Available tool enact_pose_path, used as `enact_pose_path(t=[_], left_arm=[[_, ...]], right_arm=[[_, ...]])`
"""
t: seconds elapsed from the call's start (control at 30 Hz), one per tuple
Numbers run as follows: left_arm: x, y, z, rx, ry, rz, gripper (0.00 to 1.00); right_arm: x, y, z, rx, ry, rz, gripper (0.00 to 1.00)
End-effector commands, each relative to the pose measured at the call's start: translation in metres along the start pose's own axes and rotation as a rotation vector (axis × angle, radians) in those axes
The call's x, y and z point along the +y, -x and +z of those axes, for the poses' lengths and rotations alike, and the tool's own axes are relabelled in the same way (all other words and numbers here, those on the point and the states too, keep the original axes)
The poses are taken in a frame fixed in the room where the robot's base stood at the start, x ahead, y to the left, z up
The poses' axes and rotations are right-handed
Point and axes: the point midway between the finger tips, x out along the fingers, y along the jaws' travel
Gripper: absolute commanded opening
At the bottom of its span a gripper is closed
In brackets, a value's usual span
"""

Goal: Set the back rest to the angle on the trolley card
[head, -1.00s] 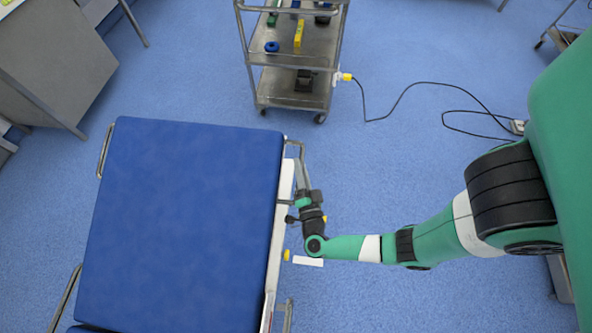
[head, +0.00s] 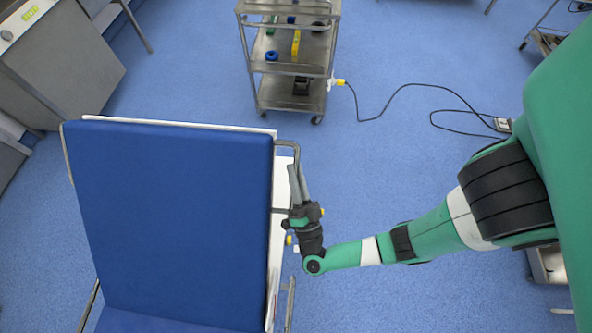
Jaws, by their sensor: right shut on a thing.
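The back rest (head: 170,210) is a large blue padded section of the operating table. It is tilted up, with its top edge raised above the white frame (head: 283,200) beside it. A grey metal side rail (head: 298,150) runs along its right edge. My right gripper (head: 298,172) is at this rail and is shut on it; the exact contact is small and partly hidden. The trolley (head: 262,100) stands beyond the table; I cannot make out a card on it. My left gripper is not in view.
The trolley carries a yellow object (head: 296,42) and a blue ring-shaped object (head: 272,56). A black cable (head: 400,90) runs from it across the floor. A grey cabinet (head: 70,70) stands at the left. The blue floor right of the trolley is mostly clear.

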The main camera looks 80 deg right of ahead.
Motion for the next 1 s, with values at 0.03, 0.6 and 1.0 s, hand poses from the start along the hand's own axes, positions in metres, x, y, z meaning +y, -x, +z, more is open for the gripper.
enact_pose_path(t=[0.03,0.6,1.0], left_arm=[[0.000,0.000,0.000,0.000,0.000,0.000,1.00],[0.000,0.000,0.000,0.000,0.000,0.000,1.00],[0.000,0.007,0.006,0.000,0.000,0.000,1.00]], right_arm=[[0.000,0.000,0.000,0.001,0.001,-0.002,0.00],[0.000,0.000,0.000,-0.001,0.001,-0.001,0.50],[0.000,0.036,0.003,-0.007,-0.004,-0.007,0.50]])
